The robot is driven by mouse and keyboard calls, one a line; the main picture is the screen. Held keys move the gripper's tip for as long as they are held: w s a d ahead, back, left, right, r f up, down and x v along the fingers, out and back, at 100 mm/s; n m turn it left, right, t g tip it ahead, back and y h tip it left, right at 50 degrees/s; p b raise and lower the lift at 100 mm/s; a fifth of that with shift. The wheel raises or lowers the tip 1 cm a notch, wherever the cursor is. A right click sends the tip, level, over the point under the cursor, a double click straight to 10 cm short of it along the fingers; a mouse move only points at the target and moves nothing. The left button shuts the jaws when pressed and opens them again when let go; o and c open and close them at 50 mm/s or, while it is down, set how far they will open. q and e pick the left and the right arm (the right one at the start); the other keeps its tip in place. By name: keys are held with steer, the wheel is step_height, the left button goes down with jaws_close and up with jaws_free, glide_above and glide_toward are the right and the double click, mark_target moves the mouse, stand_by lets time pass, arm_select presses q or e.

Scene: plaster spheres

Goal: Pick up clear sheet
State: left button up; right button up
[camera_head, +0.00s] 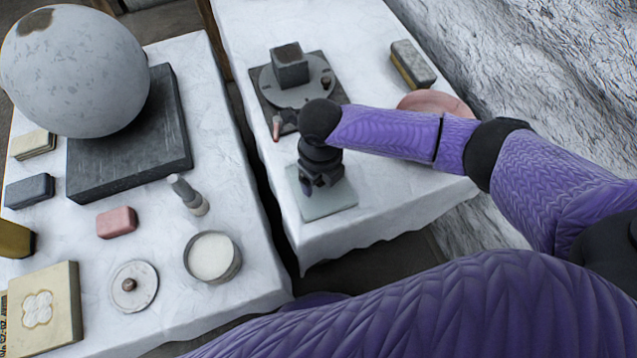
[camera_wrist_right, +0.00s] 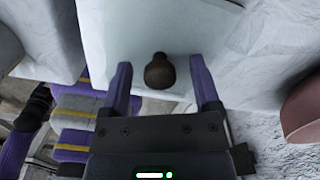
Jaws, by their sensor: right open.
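The clear sheet (camera_head: 339,204) lies flat on the right white-covered table, near its front left corner. It is a thin, pale, greenish square plate. My right gripper (camera_head: 318,186) is right over it, pointing down, and hides its upper middle part. In the right wrist view the sheet (camera_wrist_right: 140,28) runs forward from between the fingers. A dark round knob (camera_wrist_right: 160,73) stands between the two open purple fingers of my right gripper (camera_wrist_right: 160,62). It looks apart from both fingers. I cannot tell whether the fingers are level with the knob or above it. My left gripper is out of view.
Behind the sheet a grey block (camera_head: 290,68) sits on a round disc on a dark slab. A pink round piece (camera_head: 437,103) and a dark-and-yellow block (camera_head: 412,65) lie farther right. The left table holds a large plaster sphere (camera_head: 72,70) and a white-filled tin (camera_head: 212,257).

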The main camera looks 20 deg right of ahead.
jaws_close()
stand_by(0.3)
